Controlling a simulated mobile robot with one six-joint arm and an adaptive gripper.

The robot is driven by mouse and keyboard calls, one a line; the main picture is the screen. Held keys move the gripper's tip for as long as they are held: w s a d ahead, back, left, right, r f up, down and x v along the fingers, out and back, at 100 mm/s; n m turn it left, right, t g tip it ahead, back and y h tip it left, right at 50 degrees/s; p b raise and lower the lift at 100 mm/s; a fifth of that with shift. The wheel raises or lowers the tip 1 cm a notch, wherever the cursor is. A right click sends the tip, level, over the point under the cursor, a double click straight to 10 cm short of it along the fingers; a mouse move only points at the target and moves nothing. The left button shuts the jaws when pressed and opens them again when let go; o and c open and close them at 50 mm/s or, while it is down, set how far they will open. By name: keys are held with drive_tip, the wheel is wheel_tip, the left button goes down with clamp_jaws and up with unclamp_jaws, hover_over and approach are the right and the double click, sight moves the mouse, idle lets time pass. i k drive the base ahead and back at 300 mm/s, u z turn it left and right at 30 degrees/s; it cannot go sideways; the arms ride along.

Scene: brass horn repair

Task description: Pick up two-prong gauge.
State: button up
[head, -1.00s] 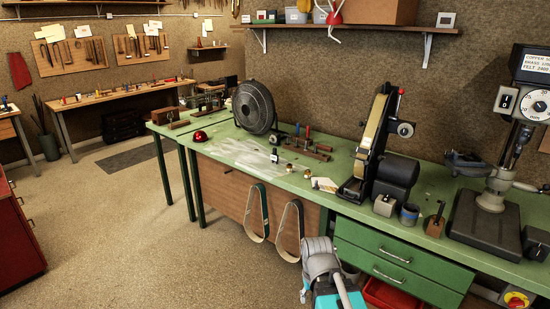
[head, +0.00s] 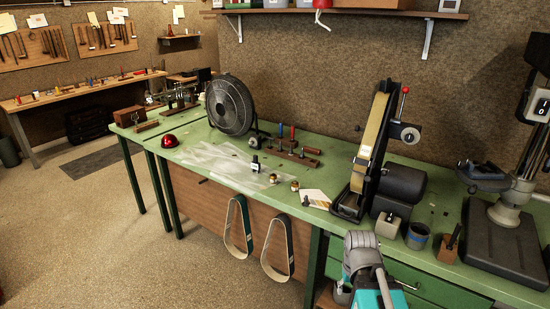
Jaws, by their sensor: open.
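I cannot single out the two-prong gauge with certainty at this size. A small dark upright piece with a pale label (head: 254,164) stands on the green bench (head: 215,140), near the front edge of a clear plastic sheet, and may be it. Its prongs cannot be made out. My arm shows at the bottom of the head view, right of centre, in front of the bench. My gripper is not in view.
A black fan (head: 229,105), a red dome (head: 169,141) and a wooden tool rack (head: 297,158) surround the sheet. Brass pieces (head: 295,186) lie near the front edge. A belt sander (head: 372,145) and drill press (head: 510,215) stand right. Belts (head: 238,226) hang in front.

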sight(256, 166)
drive_tip(key=u, duration=0.05)
drive_tip(key=i, duration=1.6)
drive_tip(key=u, duration=0.7)
drive_tip(key=k, duration=0.9)
drive_tip(key=u, duration=0.1)
drive_tip(key=i, duration=0.65)
